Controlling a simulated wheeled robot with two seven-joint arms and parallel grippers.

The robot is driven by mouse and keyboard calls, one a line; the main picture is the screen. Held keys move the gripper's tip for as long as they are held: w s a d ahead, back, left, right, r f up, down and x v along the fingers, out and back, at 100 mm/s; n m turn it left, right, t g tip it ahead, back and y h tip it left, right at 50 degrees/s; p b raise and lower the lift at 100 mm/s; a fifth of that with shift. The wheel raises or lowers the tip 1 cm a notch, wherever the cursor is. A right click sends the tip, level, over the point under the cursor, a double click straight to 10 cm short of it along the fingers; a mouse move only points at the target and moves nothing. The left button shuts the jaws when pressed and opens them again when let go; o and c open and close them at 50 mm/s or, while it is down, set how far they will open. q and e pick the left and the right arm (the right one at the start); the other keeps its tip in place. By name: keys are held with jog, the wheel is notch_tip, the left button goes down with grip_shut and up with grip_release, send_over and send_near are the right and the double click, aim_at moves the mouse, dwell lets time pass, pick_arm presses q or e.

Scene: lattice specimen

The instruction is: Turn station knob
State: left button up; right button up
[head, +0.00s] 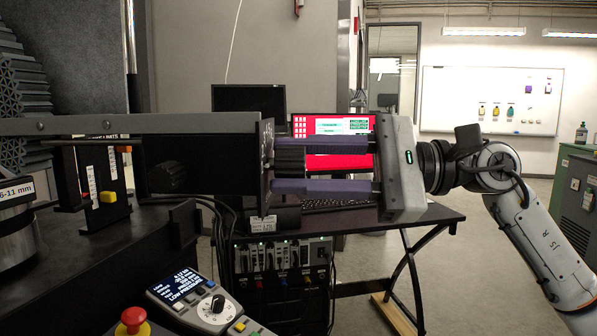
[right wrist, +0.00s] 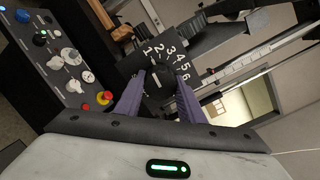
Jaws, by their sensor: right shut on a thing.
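The station knob is a black knob (head: 290,160) on the side of a dark upright plate (head: 264,185). In the right wrist view the knob (right wrist: 158,77) sits on a black dial face (right wrist: 138,66) with white numbers running from 1 to 6. My right gripper (head: 282,166) reaches in from the right. Its two purple fingers are shut on the knob, one above and one below it in the head view. The right wrist view also shows the fingers on either side of it. My left gripper is not in view.
A control box (head: 205,300) with a screen and dial stands lower left, beside a red emergency button (head: 133,318). A long dark beam (head: 120,124) runs left from the plate. Behind are a desk (head: 400,216) and a red monitor (head: 345,126). A green cabinet (head: 578,195) stands right.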

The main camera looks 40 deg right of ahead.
dwell(0.3)
jog(key=o, duration=1)
jog(key=shift+o, duration=0.2)
jog(key=b+v, duration=0.2)
jog(key=v, duration=0.8)
jog(key=shift+d, duration=0.15)
jog(key=shift+s, duration=0.15)
